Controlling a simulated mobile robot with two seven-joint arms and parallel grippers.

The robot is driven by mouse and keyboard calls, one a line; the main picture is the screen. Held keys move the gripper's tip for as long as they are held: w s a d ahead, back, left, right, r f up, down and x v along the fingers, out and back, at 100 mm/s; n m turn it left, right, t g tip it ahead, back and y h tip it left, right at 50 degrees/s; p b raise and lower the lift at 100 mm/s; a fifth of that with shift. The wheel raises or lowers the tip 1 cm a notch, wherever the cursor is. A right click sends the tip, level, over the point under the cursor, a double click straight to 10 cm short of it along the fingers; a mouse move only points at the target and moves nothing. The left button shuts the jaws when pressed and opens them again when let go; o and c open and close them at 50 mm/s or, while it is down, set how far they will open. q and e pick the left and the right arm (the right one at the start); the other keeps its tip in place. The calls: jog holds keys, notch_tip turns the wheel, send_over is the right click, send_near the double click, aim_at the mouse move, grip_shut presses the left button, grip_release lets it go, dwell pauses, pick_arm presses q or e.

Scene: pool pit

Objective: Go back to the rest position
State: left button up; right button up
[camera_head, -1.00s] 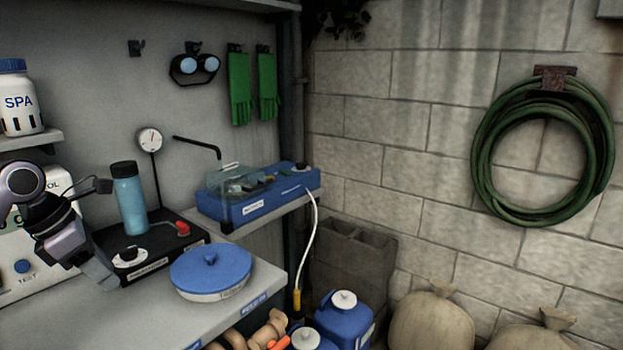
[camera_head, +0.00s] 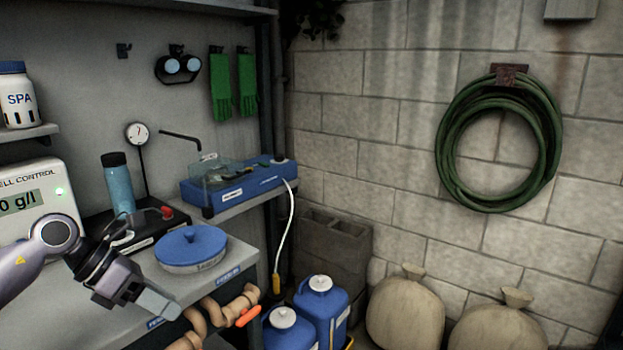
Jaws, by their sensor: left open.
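My left gripper (camera_head: 158,304) comes in from the left and hangs over the front part of the grey workbench (camera_head: 222,268). It is open and I see nothing between its fingers. A blue-lidded round tub (camera_head: 192,250) stands on the bench behind and to the right of it, apart from it. My right gripper is not in view.
A blue bottle (camera_head: 118,184) and a black device (camera_head: 150,234) are behind my gripper. A cell control box (camera_head: 40,200) stands at the left. Copper-coloured pipes (camera_head: 212,316) run below the bench edge. Blue canisters (camera_head: 322,305) and sacks (camera_head: 405,310) stand on the floor at right.

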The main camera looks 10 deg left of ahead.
pick_arm(q)
jog(key=s+d+f+n+t+h, duration=0.15)
jog(key=d+n+t+h, duration=0.25)
jog(key=d+n, duration=0.4)
jog(key=s+d+f+n+t+h, duration=0.1)
jog(key=d+f+n+t+h, duration=0.1)
jog(key=d+n+t+h, duration=0.4)
jog(key=s+a+f+n+g+y, duration=0.1)
jog(key=s+f+n+y, duration=0.6)
jog(key=f+n, duration=0.4)
jog(key=s+a+f+n+g+y+p, duration=0.1)
jog(key=s+f+n+y, duration=0.7)
jog(key=n, duration=0.8)
notch_tip(320, 180, down, 4)
jog(key=shift+s+r+g+p, duration=0.1)
jog(key=shift+s+g+p, duration=0.25)
jog(key=shift+s, duration=0.25)
